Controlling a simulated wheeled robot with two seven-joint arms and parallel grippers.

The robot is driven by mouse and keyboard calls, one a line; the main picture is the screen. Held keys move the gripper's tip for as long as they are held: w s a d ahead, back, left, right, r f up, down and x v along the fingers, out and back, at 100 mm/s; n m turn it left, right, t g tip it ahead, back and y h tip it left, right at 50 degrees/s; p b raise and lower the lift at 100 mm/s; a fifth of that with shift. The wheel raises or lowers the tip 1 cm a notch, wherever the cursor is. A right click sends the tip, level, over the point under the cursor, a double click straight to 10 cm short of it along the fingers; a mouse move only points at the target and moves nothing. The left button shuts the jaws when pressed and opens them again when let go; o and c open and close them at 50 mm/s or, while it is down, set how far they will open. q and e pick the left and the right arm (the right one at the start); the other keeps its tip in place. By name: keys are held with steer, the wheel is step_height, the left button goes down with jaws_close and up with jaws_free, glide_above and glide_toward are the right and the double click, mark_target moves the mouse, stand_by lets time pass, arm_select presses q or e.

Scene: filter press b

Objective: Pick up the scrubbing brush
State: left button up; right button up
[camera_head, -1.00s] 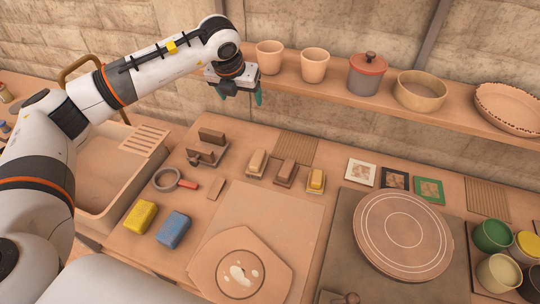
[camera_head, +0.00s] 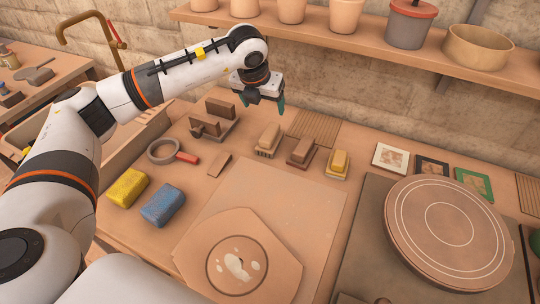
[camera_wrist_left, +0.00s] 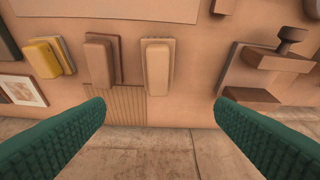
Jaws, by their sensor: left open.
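Three brush-like blocks stand in a row at the back of the worktop. The left one, beige with a ridged, bristle-like side, looks like the scrubbing brush (camera_head: 268,138); it also shows in the left wrist view (camera_wrist_left: 158,66). Beside it are a brown block (camera_head: 302,152) and a yellow-topped block (camera_head: 338,163). My left gripper (camera_head: 260,98) is open and empty, raised above and behind the brush. In the left wrist view its green fingers (camera_wrist_left: 160,106) are wide apart, with the brush between them in the picture but beyond them, untouched. My right gripper is not visible.
A brown wooden stand (camera_head: 212,122) is close left of the brush, and a slatted mat (camera_head: 314,128) lies behind the row. The shelf (camera_head: 350,42) with pots runs above right. A blue sponge (camera_head: 163,205) and the round wheel (camera_head: 448,228) lie nearer.

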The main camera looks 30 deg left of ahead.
mark_target(270, 132)
arm_select(q)
step_height(270, 132, down, 4)
steer(key=shift+w+b, duration=0.1)
steer(key=shift+b, duration=0.95)
steer(key=p+x, duration=0.1)
steer(key=x, duration=0.5)
steer(key=shift+w+f, duration=0.1)
steer(key=shift+f, duration=0.05)
steer(key=shift+w+f+p, duration=0.25)
steer(key=shift+f+p, duration=0.25)
steer(key=shift+f, duration=0.05)
steer(key=x, duration=0.3)
steer(key=shift+w+d+f+p, duration=0.15)
steer(key=shift+f+p, duration=0.15)
steer(key=shift+p, duration=0.1)
steer(key=shift+w+f, duration=0.1)
steer(key=shift+f, duration=0.15)
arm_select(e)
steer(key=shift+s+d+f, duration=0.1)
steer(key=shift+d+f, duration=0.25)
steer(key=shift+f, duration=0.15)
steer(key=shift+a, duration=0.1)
arm_select(q)
steer(key=shift+f+b, duration=0.25)
steer(key=shift+b, duration=0.1)
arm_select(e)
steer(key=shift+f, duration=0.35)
